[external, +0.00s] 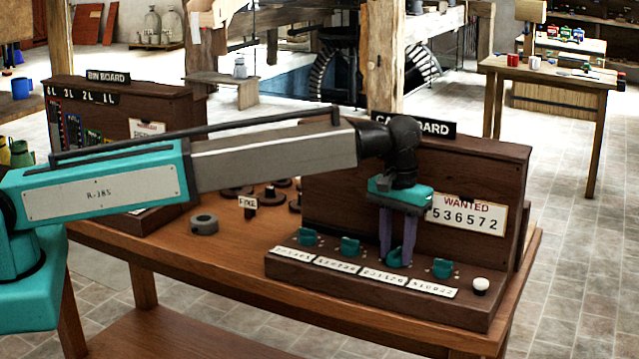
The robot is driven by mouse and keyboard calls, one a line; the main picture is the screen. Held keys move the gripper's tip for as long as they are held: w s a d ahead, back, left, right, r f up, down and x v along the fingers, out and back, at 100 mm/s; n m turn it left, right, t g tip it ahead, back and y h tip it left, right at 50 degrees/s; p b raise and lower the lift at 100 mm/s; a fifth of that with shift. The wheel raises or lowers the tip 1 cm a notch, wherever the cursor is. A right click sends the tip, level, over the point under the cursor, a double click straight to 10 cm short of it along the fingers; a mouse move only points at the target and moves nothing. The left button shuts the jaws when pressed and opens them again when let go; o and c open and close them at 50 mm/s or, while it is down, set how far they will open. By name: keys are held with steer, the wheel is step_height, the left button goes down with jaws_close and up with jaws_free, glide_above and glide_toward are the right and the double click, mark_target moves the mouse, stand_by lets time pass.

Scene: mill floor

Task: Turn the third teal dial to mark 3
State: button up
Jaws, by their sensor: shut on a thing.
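A row of teal dials runs along the sloped ledge of the dark wooden board (380,290). The first dial (309,237), the second dial (350,246) and the fourth dial (442,268) are uncovered. My gripper (397,257) points down with its purple fingers on either side of the third teal dial (394,258), shut on it. The fingers partly hide this dial. White number strips lie in front of the dials, but their marks and the dial's pointer are too small to read. A "WANTED" card (466,213) on the upright panel reads 536572.
A white knob (481,285) sits right of the dials. A second board (125,95) stands behind my arm.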

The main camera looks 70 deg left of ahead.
mark_target(396, 250)
steer(key=shift+m, duration=0.7)
steer(key=o, duration=1)
steer(key=shift+o, duration=0.2)
step_height(396, 250, up, 14)
steer(key=b, duration=0.3)
steer(key=shift+f, duration=0.1)
